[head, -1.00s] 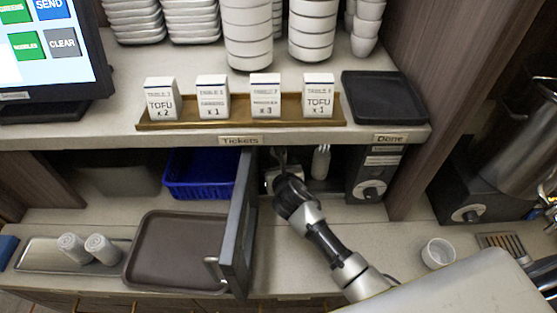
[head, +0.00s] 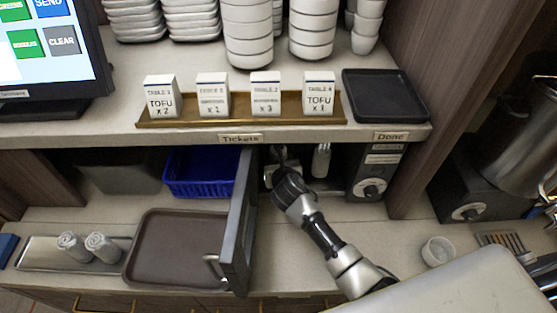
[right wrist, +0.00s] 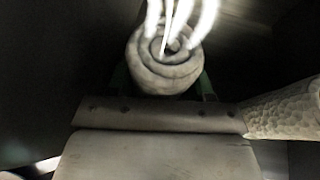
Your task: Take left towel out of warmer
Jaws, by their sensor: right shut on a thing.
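The warmer (head: 375,165) is under the counter with its dark door (head: 238,225) swung open to the left. My right arm reaches into it from the front. My right gripper (right wrist: 163,86) is shut on the left towel (right wrist: 165,62), a grey roll whose spiral end shows in the right wrist view. In the head view my wrist mostly hides this towel. My left gripper is not in view.
Two rolled towels lie on a metal tray (head: 35,254) at the left, beside an empty brown tray (head: 180,250). A blue basket (head: 200,172) stands behind the door. A small white cup (head: 438,251) is at right. The shelf with ticket cards (head: 320,95) overhangs the warmer.

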